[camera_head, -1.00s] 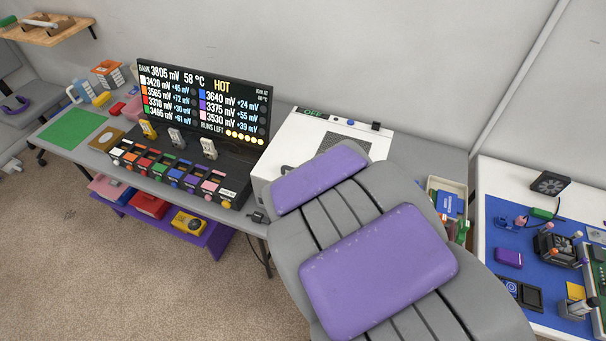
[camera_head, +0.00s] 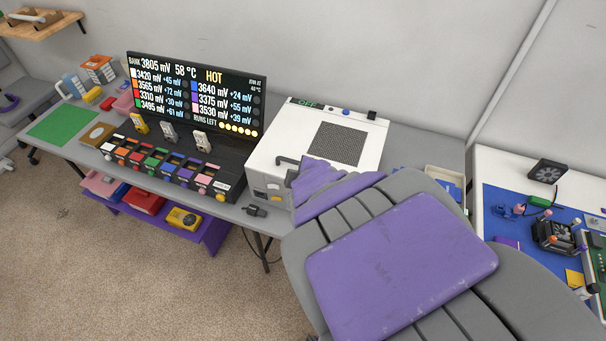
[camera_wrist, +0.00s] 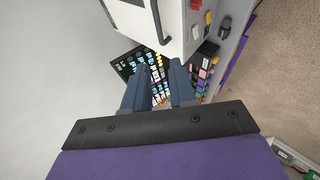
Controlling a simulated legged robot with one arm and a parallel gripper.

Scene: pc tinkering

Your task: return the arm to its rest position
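My grey and purple arm (camera_head: 400,265) fills the lower right of the head view, in front of the white box and the gap between the tables. Its far purple part (camera_head: 335,190) overlaps the box's lower front corner. My gripper does not show in the head view. In the wrist view my gripper (camera_wrist: 160,68) has its two blue-grey fingers apart, with nothing seen held between them. The lit screen and coloured blocks show beyond and between the fingers.
A white box (camera_head: 285,135) with a dark grille and handle stands close behind my arm. Left of it are the bank screen (camera_head: 195,95) and a row of coloured blocks (camera_head: 165,165). A blue mat (camera_head: 520,225) with parts lies at right. Carpet at lower left is clear.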

